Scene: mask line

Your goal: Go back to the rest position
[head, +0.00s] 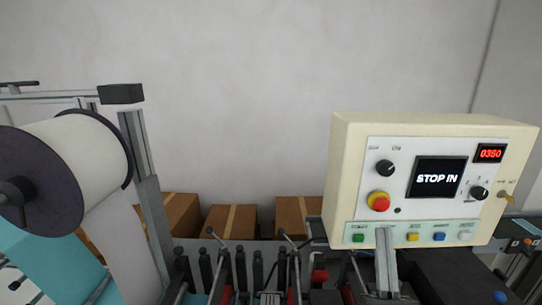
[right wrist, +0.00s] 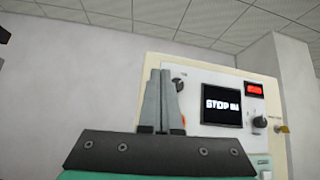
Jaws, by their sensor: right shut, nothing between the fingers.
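My right gripper (head: 382,232) rises from the bottom of the head view, in front of the lower part of the cream control box (head: 348,150). Its two grey fingers are together with nothing between them. In the right wrist view the shut fingers (right wrist: 160,75) point up, to the left of the display and overlapping the left part of the box (right wrist: 150,65). I cannot tell the exact gap between the fingers and the box. The display (head: 437,177) reads "STOP IN", and the small red counter (head: 490,154) reads 0350. My left gripper is not in view.
A large white roll (head: 85,150) hangs at the left. Cardboard boxes (head: 232,221) stand behind the machine's upright rods. The space above is clear.

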